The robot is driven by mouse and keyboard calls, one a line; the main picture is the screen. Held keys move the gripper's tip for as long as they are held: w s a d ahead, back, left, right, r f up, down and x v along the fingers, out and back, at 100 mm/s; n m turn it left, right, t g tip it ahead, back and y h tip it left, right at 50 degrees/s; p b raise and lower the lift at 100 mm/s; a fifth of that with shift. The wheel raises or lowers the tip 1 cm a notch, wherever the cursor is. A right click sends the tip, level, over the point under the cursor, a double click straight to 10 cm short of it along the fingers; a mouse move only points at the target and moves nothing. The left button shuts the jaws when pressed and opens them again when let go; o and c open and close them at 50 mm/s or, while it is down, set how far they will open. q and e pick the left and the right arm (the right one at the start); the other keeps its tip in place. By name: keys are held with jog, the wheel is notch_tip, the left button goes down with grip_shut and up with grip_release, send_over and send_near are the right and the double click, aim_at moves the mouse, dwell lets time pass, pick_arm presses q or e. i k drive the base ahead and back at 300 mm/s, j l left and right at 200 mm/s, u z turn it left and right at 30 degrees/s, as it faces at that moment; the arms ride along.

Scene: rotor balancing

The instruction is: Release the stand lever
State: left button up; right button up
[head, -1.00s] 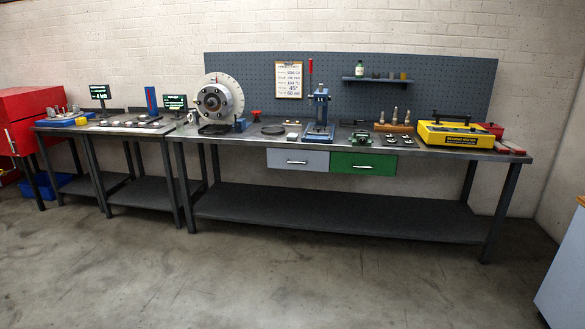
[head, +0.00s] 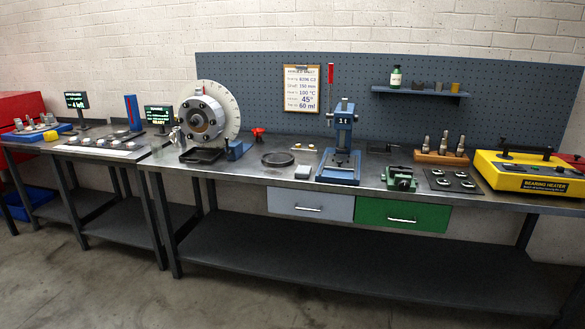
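The rotor stand has a large pale graduated disc (head: 231,104) with a grey flanged hub (head: 201,118) in front. It sits on a dark base (head: 203,155) on the steel bench. A small red knob or lever (head: 258,132) stands just right of the disc, beside a blue block (head: 237,149). I cannot tell for sure whether this red part is the stand lever. A blue press (head: 342,140) marked 1t stands further right, with an upright red-handled lever (head: 331,75). Neither of my grippers is in view.
The bench (head: 270,176) also holds a green vise (head: 400,178), a wooden block with bearing tools (head: 440,156) and a yellow bearing heater (head: 525,175). Small display screens (head: 159,116) stand at left. A pegboard (head: 290,65) backs the bench. The floor in front (head: 80,285) is clear.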

aim_at(229, 152)
jog(key=i+l+u, duration=0.15)
jog(key=i+u, duration=0.15)
jog(key=i, duration=0.15)
jog(key=i+l+u, duration=0.3)
jog(key=i, duration=0.15)
jog(key=i+l, duration=0.15)
jog(key=i, duration=0.4)
jog(key=i+l+u, duration=0.15)
jog(key=i, duration=0.4)
